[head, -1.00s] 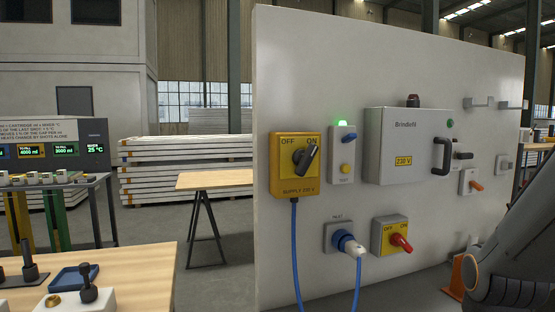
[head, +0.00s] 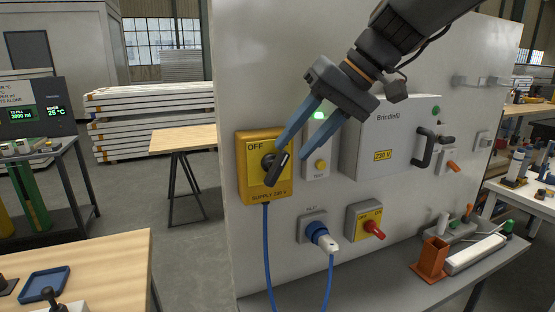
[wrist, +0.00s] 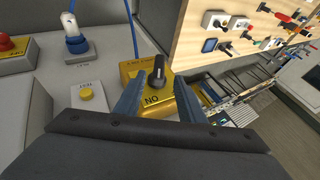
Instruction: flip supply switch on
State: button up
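The supply switch (head: 246,178) is a yellow box marked "SUPPLY 230 V" at the left of the white panel. Its black knob (head: 277,169) lies diagonally, its upper end toward the upper right; I cannot tell which end is the pointer. The "OFF" label is visible in the head view, but my gripper covers the "ON" corner. My gripper (head: 291,152) comes in from the upper right, its two blue fingers apart and empty. In the wrist view, the knob (wrist: 158,70) stands between and just beyond the fingertips (wrist: 158,88). Contact cannot be told.
A small box with a lit green lamp (head: 319,115) and yellow button (head: 320,165) sits right of the switch. A grey cabinet (head: 375,150) with a black handle (head: 422,150) is farther right. Below are a blue plug (head: 318,233) with cable and a red-knobbed switch (head: 373,229).

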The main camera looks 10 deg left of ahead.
aim_at(285, 160)
jog(key=p+x, duration=0.2)
jog(key=x, duration=0.5)
jog(key=shift+f, duration=0.2)
grip_shut()
